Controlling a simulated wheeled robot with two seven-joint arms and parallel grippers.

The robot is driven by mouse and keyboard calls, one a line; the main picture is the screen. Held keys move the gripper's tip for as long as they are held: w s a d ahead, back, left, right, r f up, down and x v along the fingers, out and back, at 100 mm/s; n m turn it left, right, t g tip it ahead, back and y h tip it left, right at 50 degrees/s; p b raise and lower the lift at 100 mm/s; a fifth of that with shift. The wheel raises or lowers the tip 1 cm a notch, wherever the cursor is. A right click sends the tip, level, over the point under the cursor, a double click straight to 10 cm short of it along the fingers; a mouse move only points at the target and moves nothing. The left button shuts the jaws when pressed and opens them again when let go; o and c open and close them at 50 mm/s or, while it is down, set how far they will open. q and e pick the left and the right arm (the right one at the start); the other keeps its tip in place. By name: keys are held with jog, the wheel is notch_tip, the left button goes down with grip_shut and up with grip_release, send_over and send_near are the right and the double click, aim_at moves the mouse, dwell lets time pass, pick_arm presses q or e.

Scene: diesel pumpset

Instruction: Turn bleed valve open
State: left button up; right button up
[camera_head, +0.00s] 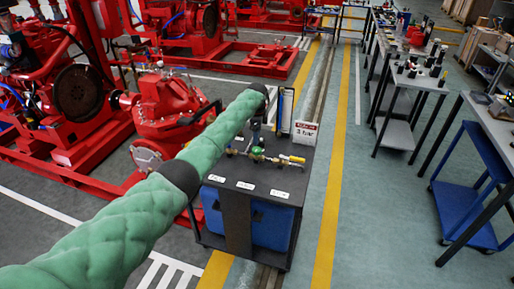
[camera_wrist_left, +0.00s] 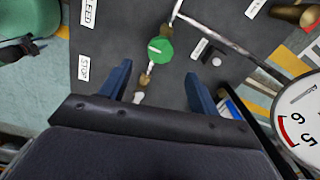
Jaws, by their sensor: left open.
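A small green round valve knob (camera_head: 257,153) sits on brass pipework on top of a dark cart (camera_head: 245,187). In the left wrist view the green knob (camera_wrist_left: 160,50) lies just beyond my fingertips, roughly centred between them. My left gripper (camera_head: 256,128) hangs above the pipework; its two blue fingers (camera_wrist_left: 157,72) are apart with nothing between them that they grip. They appear not to touch the knob. White labels lie on the cart top, one ending in "EED" (camera_wrist_left: 88,12) and one reading "STOP" (camera_wrist_left: 83,67). My right gripper is not in view.
A pressure gauge (camera_wrist_left: 300,105) stands close to the right of my left gripper. A "3 bar" sign (camera_head: 305,134) and a yellow-handled fitting (camera_head: 292,158) are on the cart. Red pump machinery (camera_head: 165,110) stands left; workbenches (camera_head: 415,78) stand right, with open floor between.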

aim_at(257, 149)
pick_arm(q)
notch_tip(257, 149, down, 6)
jog(key=shift+f+p, duration=0.25)
jog(key=shift+p, duration=0.6)
jog(key=shift+w+f, duration=0.1)
jog(key=shift+f, duration=0.5)
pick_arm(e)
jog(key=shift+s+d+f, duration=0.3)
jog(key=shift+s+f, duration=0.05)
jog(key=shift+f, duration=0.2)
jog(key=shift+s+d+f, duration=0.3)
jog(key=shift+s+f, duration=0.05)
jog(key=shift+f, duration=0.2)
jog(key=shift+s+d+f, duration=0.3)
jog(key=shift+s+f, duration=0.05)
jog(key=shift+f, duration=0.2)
pick_arm(q)
jog(key=shift+c, duration=0.2)
jog(key=c, duration=0.9)
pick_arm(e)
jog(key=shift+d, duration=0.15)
